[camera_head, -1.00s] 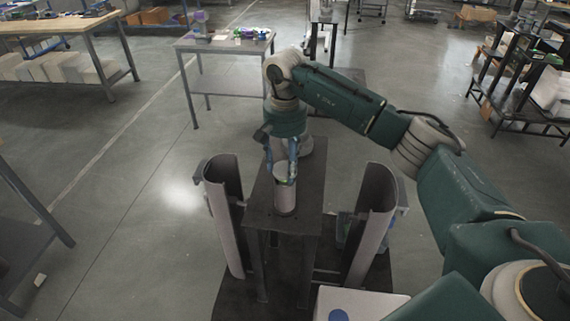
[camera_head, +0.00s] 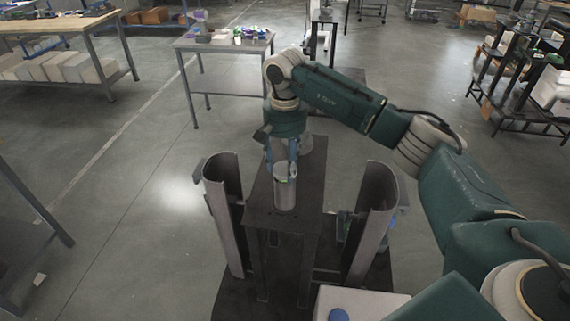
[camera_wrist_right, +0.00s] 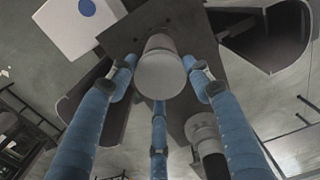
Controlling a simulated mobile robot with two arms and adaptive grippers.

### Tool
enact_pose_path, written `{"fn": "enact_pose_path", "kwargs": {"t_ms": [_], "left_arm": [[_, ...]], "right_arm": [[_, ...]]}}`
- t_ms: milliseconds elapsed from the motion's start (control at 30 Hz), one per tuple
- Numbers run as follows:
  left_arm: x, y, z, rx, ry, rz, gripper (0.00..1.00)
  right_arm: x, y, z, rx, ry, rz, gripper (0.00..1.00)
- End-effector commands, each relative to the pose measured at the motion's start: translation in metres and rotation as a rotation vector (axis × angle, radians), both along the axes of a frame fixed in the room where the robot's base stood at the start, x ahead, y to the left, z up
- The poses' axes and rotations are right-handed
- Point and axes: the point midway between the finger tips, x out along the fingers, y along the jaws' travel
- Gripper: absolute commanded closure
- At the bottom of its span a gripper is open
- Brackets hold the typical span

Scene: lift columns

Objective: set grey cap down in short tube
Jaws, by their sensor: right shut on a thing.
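My right gripper (camera_head: 281,163) points down over a narrow dark stand (camera_head: 258,215). In the right wrist view its blue fingers surround a light grey round piece, the grey cap (camera_wrist_right: 160,76). I take the gripper to be shut on it. The short tube (camera_head: 285,196) stands upright on the stand directly below the fingers. In the head view, cap and tube run together, so I cannot tell whether they touch. In the right wrist view the tube (camera_wrist_right: 160,42) shows just beyond the cap, roughly in line with it. My left gripper is not in view.
Tall curved grey shells stand on the left (camera_head: 226,215) and right (camera_head: 372,222) of the stand. Another grey cylinder (camera_wrist_right: 205,132) shows near the fingers. A table with small items (camera_head: 222,45) stands behind. Open floor lies left of the shells.

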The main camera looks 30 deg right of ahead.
Motion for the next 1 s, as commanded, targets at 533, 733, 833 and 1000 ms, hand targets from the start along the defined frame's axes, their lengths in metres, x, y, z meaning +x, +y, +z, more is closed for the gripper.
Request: {"fn": "enact_pose_path", "kwargs": {"t_ms": [533,733,833,1000], "left_arm": [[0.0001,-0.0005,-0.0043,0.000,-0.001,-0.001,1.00],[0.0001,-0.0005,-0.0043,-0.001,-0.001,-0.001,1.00],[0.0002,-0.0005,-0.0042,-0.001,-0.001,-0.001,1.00],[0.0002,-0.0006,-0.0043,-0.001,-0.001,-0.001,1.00]], "right_arm": [[0.0000,-0.0001,-0.0046,0.000,0.000,-0.001,0.76],[0.0002,-0.0001,-0.0045,0.000,0.000,-0.001,0.37],[0.0001,-0.0001,-0.0045,0.000,0.000,0.000,0.29],[0.0001,-0.0001,-0.0047,0.000,0.000,0.000,0.29]]}}
